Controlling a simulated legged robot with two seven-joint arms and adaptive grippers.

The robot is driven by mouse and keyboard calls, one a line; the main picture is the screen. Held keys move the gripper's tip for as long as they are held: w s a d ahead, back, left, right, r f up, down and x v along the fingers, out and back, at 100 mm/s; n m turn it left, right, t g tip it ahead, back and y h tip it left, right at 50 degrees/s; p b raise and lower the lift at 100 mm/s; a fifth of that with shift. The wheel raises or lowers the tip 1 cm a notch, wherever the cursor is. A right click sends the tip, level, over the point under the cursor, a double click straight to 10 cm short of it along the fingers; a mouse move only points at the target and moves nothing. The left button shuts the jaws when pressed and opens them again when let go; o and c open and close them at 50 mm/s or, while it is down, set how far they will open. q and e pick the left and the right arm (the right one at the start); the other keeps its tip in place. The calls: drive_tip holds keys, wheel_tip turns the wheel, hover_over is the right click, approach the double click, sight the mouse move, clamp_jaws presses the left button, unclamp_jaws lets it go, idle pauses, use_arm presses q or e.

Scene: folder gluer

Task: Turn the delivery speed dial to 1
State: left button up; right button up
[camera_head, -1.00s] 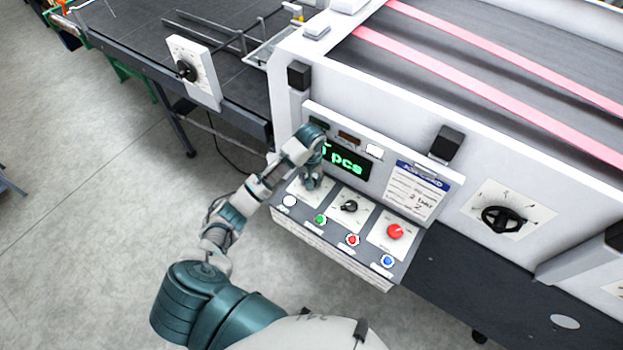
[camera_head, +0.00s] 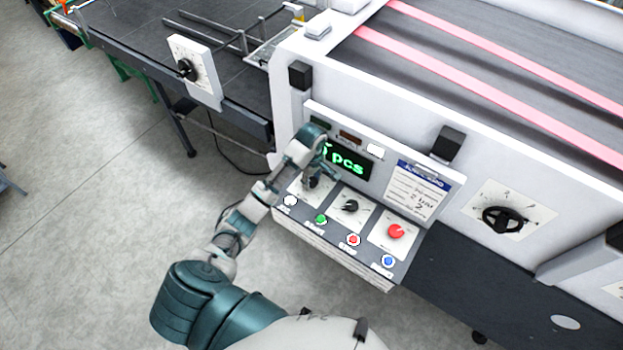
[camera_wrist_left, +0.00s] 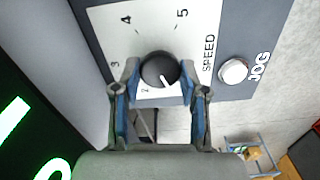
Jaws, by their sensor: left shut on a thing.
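The dial marked SPEED is a round black knob (camera_wrist_left: 158,68) on a white plate in the left wrist view. Its white pointer line points toward the bottom of that picture, slightly right, past the 2. The numbers 2, 3, 4 and 5 show around it; no 1 can be made out. My left gripper (camera_wrist_left: 159,82) is shut on this knob, one finger on each side.
A white JOG button (camera_wrist_left: 234,71) lies close beside the dial. On the panel are a black middle knob (camera_head: 350,206), a red knob (camera_head: 395,231) and coloured buttons. A green-lit display (camera_head: 346,160) stands just behind the gripper. Another black dial (camera_head: 186,69) is on the table at left.

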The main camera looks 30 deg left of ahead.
sight(312, 181)
use_arm(q)
drive_tip(key=shift+n, duration=0.8)
drive_tip(key=o, duration=1.2)
drive_tip(key=shift+f, duration=0.1)
drive_tip(key=shift+c, duration=0.2)
wheel_tip(312, 181, up, 12)
drive_tip(key=shift+w, duration=0.15)
drive_tip(key=shift+f, duration=0.1)
